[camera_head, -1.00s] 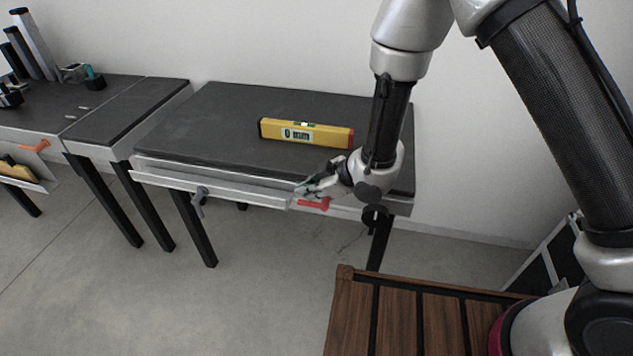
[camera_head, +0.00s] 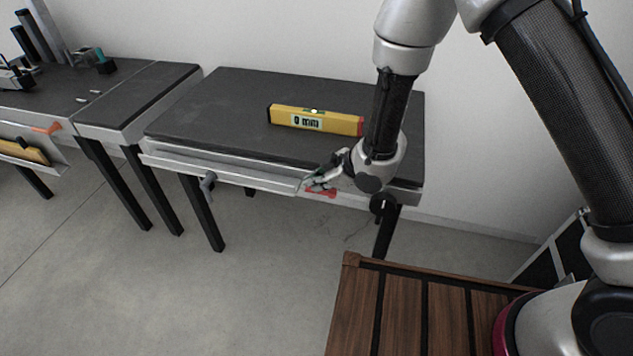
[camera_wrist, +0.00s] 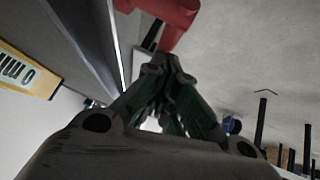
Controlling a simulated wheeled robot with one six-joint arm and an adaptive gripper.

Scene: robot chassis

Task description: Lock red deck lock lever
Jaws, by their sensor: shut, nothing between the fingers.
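The red deck lock lever (camera_head: 322,193) is on the front edge rail of the dark-topped table, near its right end. In the wrist view the red lever (camera_wrist: 172,18) shows at the top, just beyond my fingertips. My gripper (camera_head: 307,184) is at the front rail, over and beside the lever, and partly hides it. In the wrist view my gripper (camera_wrist: 166,64) has its fingers together with nothing between them. The fingertips are very close to the lever; I cannot tell whether they touch.
A yellow level (camera_head: 316,120) lies on the table top (camera_head: 215,110). A grey lever (camera_head: 207,184) hangs from the rail's left part. Another table at left carries an orange lever (camera_head: 46,129). A wooden slatted surface (camera_head: 400,310) is in front; open floor lies at left.

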